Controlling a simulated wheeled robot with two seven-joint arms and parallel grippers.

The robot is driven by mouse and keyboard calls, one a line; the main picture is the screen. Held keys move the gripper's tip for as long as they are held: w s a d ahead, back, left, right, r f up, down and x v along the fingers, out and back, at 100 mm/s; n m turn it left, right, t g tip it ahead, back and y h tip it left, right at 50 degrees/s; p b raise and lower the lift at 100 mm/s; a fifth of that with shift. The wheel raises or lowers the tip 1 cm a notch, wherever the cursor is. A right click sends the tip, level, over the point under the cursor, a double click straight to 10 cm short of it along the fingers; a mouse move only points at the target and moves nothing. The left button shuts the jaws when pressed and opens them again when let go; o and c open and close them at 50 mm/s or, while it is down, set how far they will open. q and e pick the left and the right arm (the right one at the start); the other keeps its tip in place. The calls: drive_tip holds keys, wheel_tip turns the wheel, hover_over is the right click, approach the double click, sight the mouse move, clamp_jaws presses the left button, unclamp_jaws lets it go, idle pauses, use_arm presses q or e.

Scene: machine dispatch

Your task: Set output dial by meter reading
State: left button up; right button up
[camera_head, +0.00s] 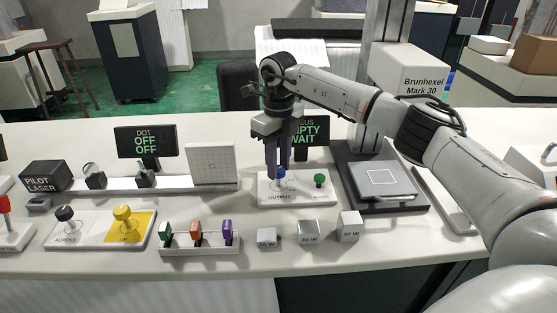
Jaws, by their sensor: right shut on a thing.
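The output dial (280,174) is a blue knob on a white panel (290,200) marked OUTPUT. My right gripper (279,168) comes down from above with its dark fingers on either side of the knob and is shut on it. A green knob (319,180) stands to the right on the same panel. A dark display (316,132) behind the gripper shows green text, partly hidden by the gripper; "WAIT" can be read in part. Another display (146,141) reads DOT OFF OFF. My left gripper is not in view.
Blocks marked in watts, (308,231) among them, stand in front of the panel. A rack (199,244) holds green, orange and purple pieces. A yellow knob (123,214) is at left. A dark-based machine plate (382,179) stands at right, under my right arm.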

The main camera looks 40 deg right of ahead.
sight(279, 169)
drive_tip(key=n+p, duration=0.1)
drive_tip(key=n, duration=0.3)
drive_tip(key=shift+r, duration=0.15)
drive_tip(key=shift+w+n+p, duration=0.1)
drive_tip(key=shift+n+p, duration=0.4)
drive_tip(key=shift+n, duration=2)
drive_tip(key=o, duration=1.1)
drive_tip(key=shift+c, duration=0.2)
wheel_tip(279, 169, up, 10)
drive_tip(key=shift+b, duration=0.4)
